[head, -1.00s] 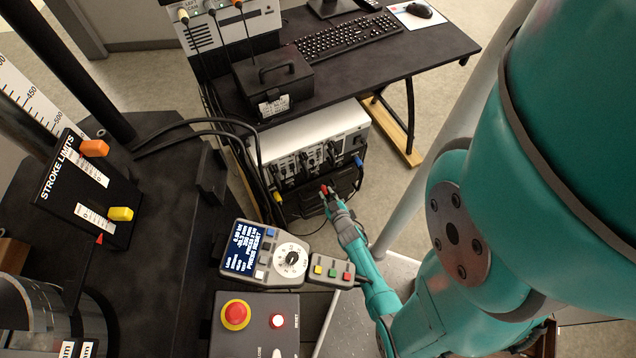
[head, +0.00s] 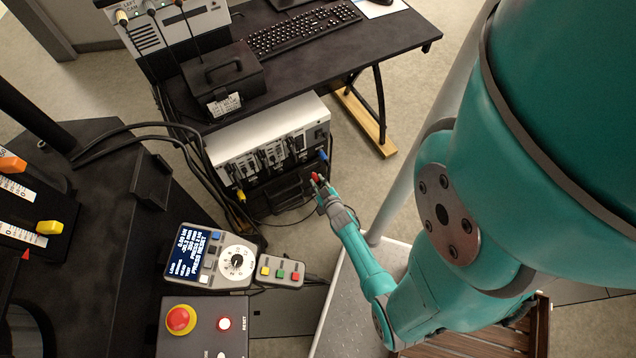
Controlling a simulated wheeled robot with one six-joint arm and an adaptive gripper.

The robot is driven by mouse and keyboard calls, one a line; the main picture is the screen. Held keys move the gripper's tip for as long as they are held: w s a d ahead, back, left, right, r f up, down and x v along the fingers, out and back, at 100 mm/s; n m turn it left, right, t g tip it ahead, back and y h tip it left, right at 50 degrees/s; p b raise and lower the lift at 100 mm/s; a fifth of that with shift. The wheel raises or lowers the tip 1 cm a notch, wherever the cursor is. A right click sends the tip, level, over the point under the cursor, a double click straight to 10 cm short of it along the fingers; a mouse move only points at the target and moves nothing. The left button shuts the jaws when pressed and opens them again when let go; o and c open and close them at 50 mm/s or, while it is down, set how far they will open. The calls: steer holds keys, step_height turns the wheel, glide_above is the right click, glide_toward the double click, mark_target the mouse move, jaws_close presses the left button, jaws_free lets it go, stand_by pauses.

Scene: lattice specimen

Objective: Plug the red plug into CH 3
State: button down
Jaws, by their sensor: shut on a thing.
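The red plug (head: 315,177) is held in my gripper (head: 318,184), which is shut on it. It is in front of the lower right part of the channel unit (head: 272,128), a pale-topped box with a dark front below the desk. A yellow plug (head: 240,196) shows at the left of that front and a blue plug (head: 323,155) at the right. Several dark sockets or connectors lie between them. The channel labels are too small to read, so I cannot tell which one is CH 3. The red plug appears apart from the sockets.
A handheld controller (head: 207,256) and a red emergency stop button (head: 180,319) are at the lower left. A black case (head: 222,82) and a keyboard (head: 303,27) are on the desk (head: 330,55). Black cables (head: 187,143) curve left of the unit. Open floor lies to the right.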

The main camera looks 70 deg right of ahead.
steer(key=shift+w+d, duration=1.75)
steer(key=shift+w, duration=0.1)
steer(key=c, duration=1.8)
jaws_free()
jaws_close()
steer(key=shift+w+d, duration=0.65)
steer(key=shift+w, duration=0.05)
steer(key=o, duration=1.4)
jaws_free()
steer(key=shift+c, duration=0.2)
steer(key=shift+s+a, duration=0.1)
steer(key=shift+v, duration=2.4)
